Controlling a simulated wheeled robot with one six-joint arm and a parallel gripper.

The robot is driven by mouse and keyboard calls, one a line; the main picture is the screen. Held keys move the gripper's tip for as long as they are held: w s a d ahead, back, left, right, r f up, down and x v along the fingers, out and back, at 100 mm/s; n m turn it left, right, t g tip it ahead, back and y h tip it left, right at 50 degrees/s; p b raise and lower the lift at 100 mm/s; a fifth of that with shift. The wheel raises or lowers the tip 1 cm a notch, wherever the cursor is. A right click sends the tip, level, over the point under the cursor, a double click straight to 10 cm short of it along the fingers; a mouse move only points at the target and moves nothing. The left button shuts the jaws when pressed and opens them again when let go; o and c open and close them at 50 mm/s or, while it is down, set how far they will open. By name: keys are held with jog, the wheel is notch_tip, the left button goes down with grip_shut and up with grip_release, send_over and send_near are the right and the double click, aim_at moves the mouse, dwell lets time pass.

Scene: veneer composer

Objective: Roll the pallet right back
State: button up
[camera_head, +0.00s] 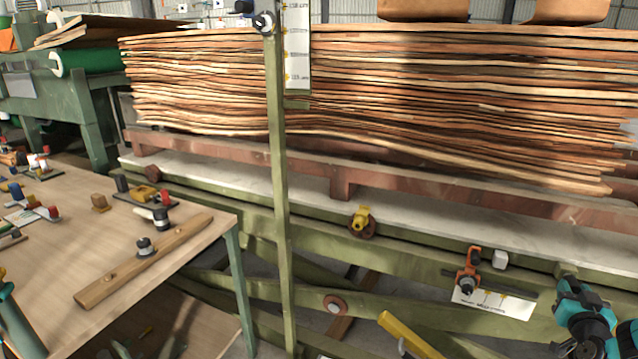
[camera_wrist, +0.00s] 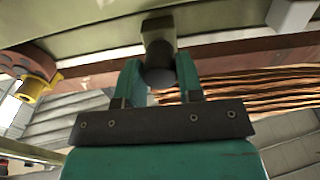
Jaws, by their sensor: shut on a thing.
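The pallet is a long reddish-brown wooden frame (camera_head: 393,192) under a tall stack of veneer sheets (camera_head: 400,100). It rests on a pale strip along a green machine frame (camera_head: 240,200). It also shows as a brown beam in the wrist view (camera_wrist: 255,50). My teal gripper (camera_head: 573,290) is at the lower right, at the front of the machine. In the wrist view, its fingers (camera_wrist: 158,72) are closed around an olive knob with a dark end (camera_wrist: 160,32). The head view shows little of this knob.
An orange clamp-like handle (camera_head: 468,270) and a pale block (camera_head: 500,259) are left of my gripper. A yellow knob on a brown disc (camera_head: 361,219) is farther left. A green upright post (camera_head: 279,180) stands before the stack. A cluttered wooden table (camera_head: 70,240) fills the left.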

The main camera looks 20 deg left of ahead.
jog(key=shift+d+f+b, duration=0.1)
jog(key=shift+d+b, duration=0.25)
jog(key=shift+d, duration=0.1)
jog(key=shift+d+b, duration=0.25)
jog(key=shift+b, duration=0.25)
jog(key=shift+d+b, duration=0.7)
jog(key=shift+b, duration=1.4)
jog(key=shift+d+b, duration=0.3)
jog(key=shift+b, duration=0.25)
jog(key=shift+d+b, duration=0.4)
jog(key=shift+b, duration=0.1)
jog(key=shift+s+d+b, duration=0.1)
jog(key=shift+d+b, duration=0.45)
jog(key=shift+b, duration=0.5)
jog(key=shift+s+d+b, duration=0.15)
jog(key=shift+d+b, duration=2.4)
